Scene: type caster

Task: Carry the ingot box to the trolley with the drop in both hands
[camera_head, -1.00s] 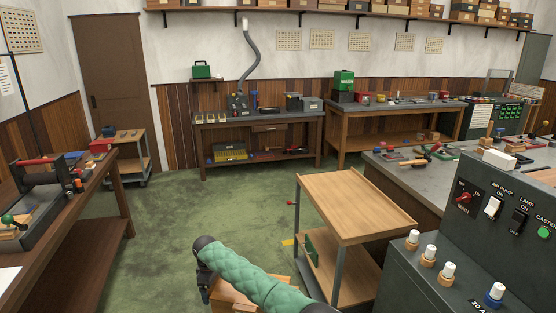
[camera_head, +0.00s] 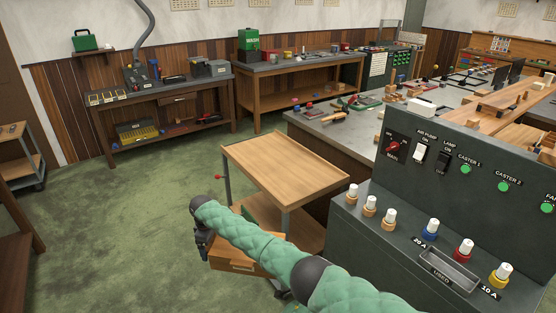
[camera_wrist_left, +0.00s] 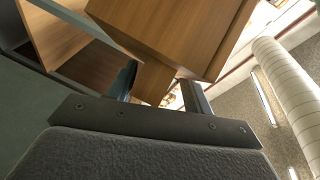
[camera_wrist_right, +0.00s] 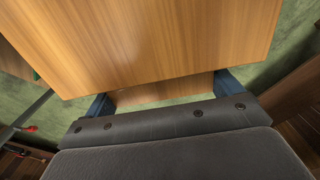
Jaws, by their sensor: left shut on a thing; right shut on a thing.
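The ingot box (camera_head: 230,263) is a brown wooden box low in the head view, partly hidden behind my green-sleeved arm. That arm comes in from the lower right, and its dark hand is at the box's left end. The left wrist view shows my left gripper (camera_wrist_left: 158,85) shut on a wooden piece of the box (camera_wrist_left: 175,35). The right wrist view shows my right gripper (camera_wrist_right: 163,93) shut on the box's (camera_wrist_right: 150,45) other held part. A wooden trolley (camera_head: 285,160) with an empty top stands just beyond the box. A red knob (camera_head: 217,177) sticks out at its left.
A dark control console (camera_head: 440,170) with switches and coloured knobs stands close on the right. A grey-topped bench (camera_head: 335,130) is behind the trolley. Another small trolley (camera_head: 22,165) stands at far left. Green floor (camera_head: 120,220) is clear on the left.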

